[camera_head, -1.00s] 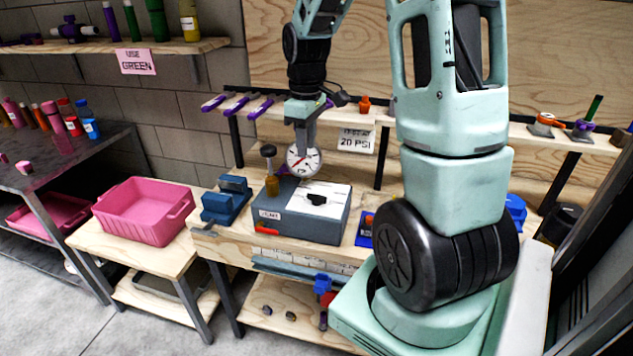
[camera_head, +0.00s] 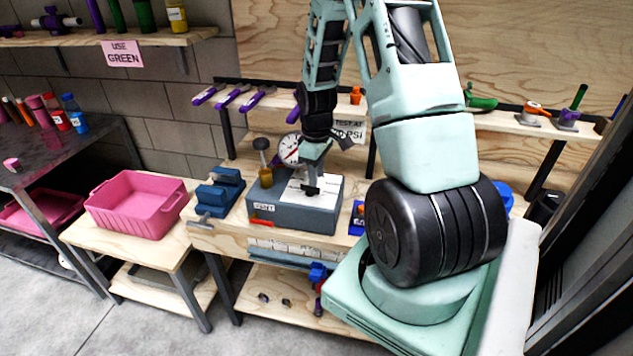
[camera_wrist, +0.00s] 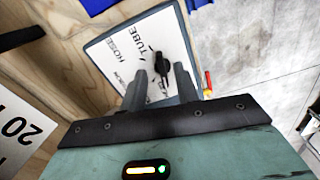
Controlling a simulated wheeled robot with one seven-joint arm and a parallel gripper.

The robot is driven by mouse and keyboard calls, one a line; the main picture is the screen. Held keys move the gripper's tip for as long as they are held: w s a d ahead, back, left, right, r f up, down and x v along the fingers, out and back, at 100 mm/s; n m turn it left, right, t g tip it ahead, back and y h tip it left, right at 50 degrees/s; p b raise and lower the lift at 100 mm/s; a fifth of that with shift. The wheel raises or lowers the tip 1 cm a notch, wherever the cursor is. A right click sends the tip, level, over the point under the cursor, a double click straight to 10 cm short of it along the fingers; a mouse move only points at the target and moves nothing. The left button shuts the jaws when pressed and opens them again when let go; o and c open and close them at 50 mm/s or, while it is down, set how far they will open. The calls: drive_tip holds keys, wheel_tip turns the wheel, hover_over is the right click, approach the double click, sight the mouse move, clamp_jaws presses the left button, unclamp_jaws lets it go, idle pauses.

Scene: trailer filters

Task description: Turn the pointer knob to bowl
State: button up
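The grey control box (camera_head: 290,218) stands on the workbench with a white label plate (camera_head: 285,195) on top. In the wrist view the plate (camera_wrist: 110,50) carries the words HOSE and TUBE and a smaller word that is hard to read. The black pointer knob (camera_wrist: 160,65) sits on the plate, its narrow body lying near the fingertips. My gripper (camera_wrist: 161,75) is open, with one finger on each side of the knob. I cannot tell whether either finger touches it. In the head view my gripper (camera_head: 312,186) is low over the plate and hides the knob.
A pressure gauge (camera_head: 290,149) and a dark-topped post (camera_head: 262,150) stand right behind the box. A blue vise (camera_head: 220,193) is to its left, and a pink bin (camera_head: 135,207) is farther left. A 20 PSI sign (camera_wrist: 20,130) shows in the wrist view.

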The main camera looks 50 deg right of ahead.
sight(310, 189)
drive_tip(key=shift+f, duration=1.9)
drive_tip(key=shift+c, duration=0.3)
clamp_jaws()
drive_tip(key=shift+m, duration=0.3)
drive_tip(key=m, duration=0.3)
drive_tip(key=shift+a+m, duration=0.35)
drive_tip(key=shift+m, duration=0.05)
drive_tip(key=shift+w+a+m, duration=0.1)
drive_tip(key=shift+a+m, duration=0.05)
drive_tip(key=shift+m, duration=0.65)
drive_tip(key=shift+a+m, duration=0.1)
drive_tip(key=shift+m, duration=1)
